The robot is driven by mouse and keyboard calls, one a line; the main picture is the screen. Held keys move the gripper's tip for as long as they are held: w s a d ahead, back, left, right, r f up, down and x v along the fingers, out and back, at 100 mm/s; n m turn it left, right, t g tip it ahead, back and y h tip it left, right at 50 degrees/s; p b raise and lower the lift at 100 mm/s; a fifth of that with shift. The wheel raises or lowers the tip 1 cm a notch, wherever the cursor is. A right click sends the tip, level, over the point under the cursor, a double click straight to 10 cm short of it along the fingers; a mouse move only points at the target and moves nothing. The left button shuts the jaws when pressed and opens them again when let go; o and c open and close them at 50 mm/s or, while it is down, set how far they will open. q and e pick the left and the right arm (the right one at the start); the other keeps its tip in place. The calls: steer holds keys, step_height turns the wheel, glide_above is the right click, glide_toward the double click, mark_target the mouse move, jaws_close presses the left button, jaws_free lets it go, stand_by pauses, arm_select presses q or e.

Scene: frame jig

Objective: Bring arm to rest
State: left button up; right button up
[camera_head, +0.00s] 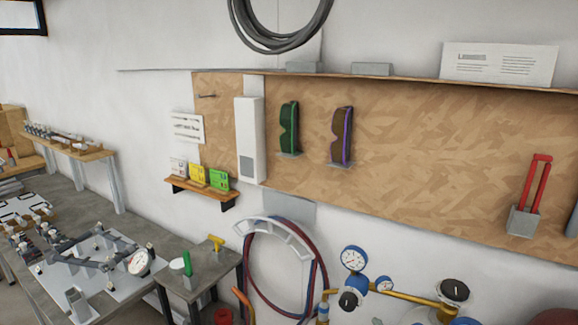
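Neither of my grippers shows in the head view, and no part of my arms can be made out. A grey frame jig (92,262) with bars and small clamps lies on a white plate on the workbench (150,292) at the lower left. A round white dial gauge (140,262) stands at the plate's right side.
A small side table (205,282) holds a green-handled tool (187,262) and a yellow T-shaped piece (216,242). Gas regulators (354,259) and a hose reel (272,228) crowd the lower middle. A wooden tool board (420,150) covers the wall.

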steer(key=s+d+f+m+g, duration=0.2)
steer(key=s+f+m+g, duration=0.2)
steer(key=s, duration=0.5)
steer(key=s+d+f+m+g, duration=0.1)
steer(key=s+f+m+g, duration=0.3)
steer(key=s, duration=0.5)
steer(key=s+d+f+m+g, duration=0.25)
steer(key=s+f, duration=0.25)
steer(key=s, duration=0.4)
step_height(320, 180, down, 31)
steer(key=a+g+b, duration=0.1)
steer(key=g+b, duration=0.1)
steer(key=b, duration=0.3)
arm_select(q)
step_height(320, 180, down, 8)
steer(key=b, duration=0.3)
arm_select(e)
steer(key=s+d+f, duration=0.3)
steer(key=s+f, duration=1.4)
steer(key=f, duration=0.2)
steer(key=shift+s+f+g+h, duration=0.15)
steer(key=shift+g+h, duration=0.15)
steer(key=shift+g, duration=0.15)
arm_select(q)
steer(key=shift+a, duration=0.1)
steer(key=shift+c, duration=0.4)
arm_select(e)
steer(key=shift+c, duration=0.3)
